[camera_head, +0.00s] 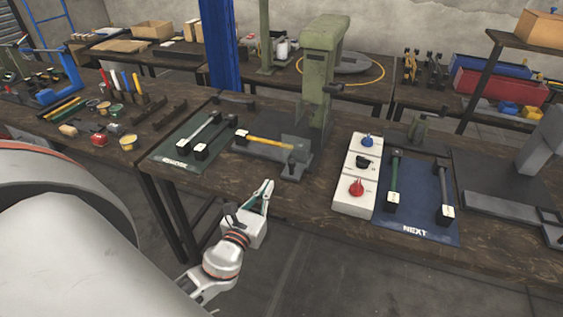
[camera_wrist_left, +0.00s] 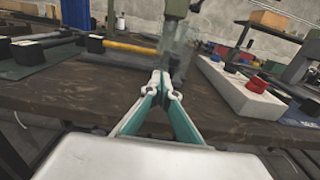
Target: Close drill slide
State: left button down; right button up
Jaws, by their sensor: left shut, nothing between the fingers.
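The green drill press (camera_head: 319,85) stands on the workbench, with its dark base plate (camera_head: 248,150) in front. A see-through grey piece (camera_head: 296,150) is at the front of its column; I cannot tell how far the slide is open. It shows blurred in the left wrist view (camera_wrist_left: 181,62). A bar with a yellow handle (camera_head: 262,140) lies across the base. My right gripper is not seen.
A green mat (camera_head: 172,152) with two black-ended bars lies left of the press. A white control box (camera_head: 350,200) with blue, black and red knobs stands right, beside a blue NEXT mat (camera_head: 423,218). The bench front edge (camera_head: 310,215) between them is clear.

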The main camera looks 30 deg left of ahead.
aim_at(285, 156)
pick_arm(q)
jog(key=p+x, duration=0.1)
jog(key=x, duration=1.1)
jog(key=shift+a, duration=0.1)
jog(key=b+x, duration=0.3)
jog(key=x, duration=1.2)
jog(key=shift+w+a+f, duration=0.1)
jog(key=shift+w+a, duration=0.1)
jog(key=shift+w, duration=0.1)
jog(key=shift+r, duration=0.3)
jog(key=shift+f, duration=0.1)
